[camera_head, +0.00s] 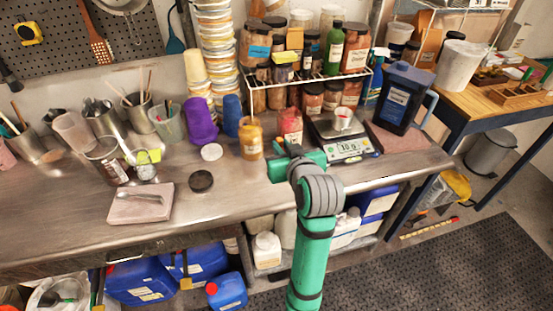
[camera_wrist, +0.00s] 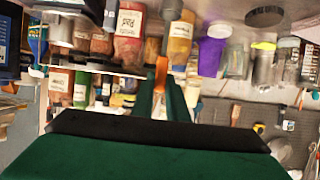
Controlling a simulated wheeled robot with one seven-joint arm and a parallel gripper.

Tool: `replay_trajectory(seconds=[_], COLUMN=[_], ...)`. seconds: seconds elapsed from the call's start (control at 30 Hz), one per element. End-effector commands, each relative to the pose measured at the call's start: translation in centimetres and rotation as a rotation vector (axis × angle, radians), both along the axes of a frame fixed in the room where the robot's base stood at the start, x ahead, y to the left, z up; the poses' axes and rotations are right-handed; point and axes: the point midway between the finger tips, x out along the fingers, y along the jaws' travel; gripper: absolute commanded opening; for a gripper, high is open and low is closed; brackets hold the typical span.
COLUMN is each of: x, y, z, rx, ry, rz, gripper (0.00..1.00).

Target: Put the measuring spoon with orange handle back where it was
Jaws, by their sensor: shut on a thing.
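My gripper (camera_wrist: 160,88) is shut on an orange handle (camera_wrist: 161,73), which stands between the fingertips in the wrist view. It fits the measuring spoon; its bowl end cannot be made out. In the head view my green gripper (camera_head: 284,157) is above the bench, just in front of a red-powder jar (camera_head: 291,126) and left of the scale (camera_head: 346,148); the spoon is not clear there. A jar of orange-yellow powder (camera_head: 250,140) stands just left of the gripper. In the wrist view the red jar (camera_wrist: 130,35) and yellow jar (camera_wrist: 180,38) appear upside down beyond the fingertips.
A white lid (camera_head: 211,152) and a dark lid (camera_head: 201,181) lie on the bench. A pale slab (camera_head: 128,209) with a metal utensil lies left. A small white cup (camera_head: 343,120) stands on the scale. A dark pitcher (camera_head: 400,100) is right; a jar rack (camera_head: 312,80) is behind.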

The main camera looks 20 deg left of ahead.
Motion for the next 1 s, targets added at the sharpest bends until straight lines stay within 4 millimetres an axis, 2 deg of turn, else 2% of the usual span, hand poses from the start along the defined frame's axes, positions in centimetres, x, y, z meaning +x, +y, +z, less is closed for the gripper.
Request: replay_trajectory(seconds=[0.03,0.17,0.47,0.7,1.0], x=[0.5,1.8,3.1,3.4,3.4], y=[0.4,1.3,2.3,2.6,2.6], z=[-1.3,-3.2,-5.2,-8.3,-8.6], rx=[0.0,0.0,0.001,0.0,0.0], ry=[0.008,0.007,0.004,0.005,0.002], rz=[-0.002,-0.004,-0.006,-0.006,-0.005], gripper=[0.0,0.0,0.0,0.0,0.0])
